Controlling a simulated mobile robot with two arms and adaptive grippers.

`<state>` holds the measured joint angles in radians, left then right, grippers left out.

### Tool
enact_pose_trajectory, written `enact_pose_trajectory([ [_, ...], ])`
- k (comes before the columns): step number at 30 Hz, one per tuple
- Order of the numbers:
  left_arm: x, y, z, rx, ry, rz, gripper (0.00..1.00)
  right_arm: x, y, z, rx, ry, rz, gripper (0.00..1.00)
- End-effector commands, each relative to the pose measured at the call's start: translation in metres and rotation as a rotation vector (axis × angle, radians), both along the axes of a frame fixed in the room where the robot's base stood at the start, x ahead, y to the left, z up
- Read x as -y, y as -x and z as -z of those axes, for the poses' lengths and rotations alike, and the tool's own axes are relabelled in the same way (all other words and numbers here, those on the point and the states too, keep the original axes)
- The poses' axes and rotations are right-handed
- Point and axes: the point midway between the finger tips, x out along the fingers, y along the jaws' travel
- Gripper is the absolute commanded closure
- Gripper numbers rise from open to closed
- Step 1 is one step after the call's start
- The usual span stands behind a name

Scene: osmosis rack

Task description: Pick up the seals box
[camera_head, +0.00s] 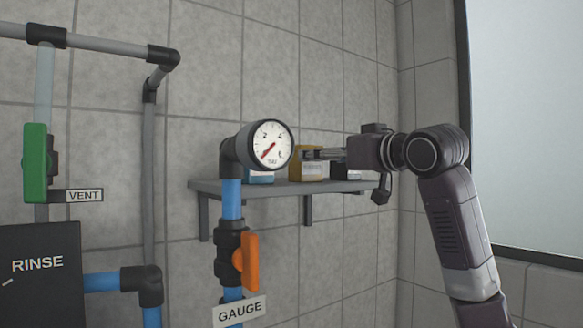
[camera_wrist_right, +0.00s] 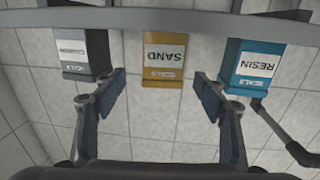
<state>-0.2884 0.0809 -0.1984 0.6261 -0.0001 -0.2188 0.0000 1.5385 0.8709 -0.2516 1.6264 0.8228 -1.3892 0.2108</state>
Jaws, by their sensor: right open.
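Three boxes stand on the shelf. In the right wrist view, which is upside down, I see a yellow box marked SAND (camera_wrist_right: 163,62), a blue box marked RESIN (camera_wrist_right: 255,65) and a dark grey box (camera_wrist_right: 83,55) whose label is hard to read. In the head view the right gripper (camera_head: 306,155) points left at the yellow box (camera_head: 308,171); contact cannot be told. My left gripper is not in view.
The wall shelf (camera_head: 235,188) carries the boxes. A round gauge (camera_head: 270,144) on a blue pipe stands in front of its left part, with an orange valve handle (camera_head: 250,260) below. A green handle (camera_head: 36,163) and RINSE panel (camera_head: 40,270) are at the left.

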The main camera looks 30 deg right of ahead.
Motion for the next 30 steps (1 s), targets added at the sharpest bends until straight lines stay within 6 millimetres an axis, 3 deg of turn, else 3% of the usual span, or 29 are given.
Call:
enact_pose_trajectory([
  [6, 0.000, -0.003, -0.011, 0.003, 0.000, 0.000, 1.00, -0.001, -0.016, -0.003, -0.002, -0.001, -0.003, 0.35],
  [17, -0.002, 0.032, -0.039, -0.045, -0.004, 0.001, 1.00, -0.003, -0.054, -0.005, -0.002, -0.001, -0.003, 0.35],
  [24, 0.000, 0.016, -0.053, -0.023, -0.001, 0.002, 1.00, -0.003, -0.077, -0.002, -0.001, -0.001, -0.002, 0.35],
  [30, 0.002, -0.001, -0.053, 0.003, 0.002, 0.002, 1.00, -0.003, -0.078, 0.000, 0.001, -0.001, -0.002, 0.35],
])
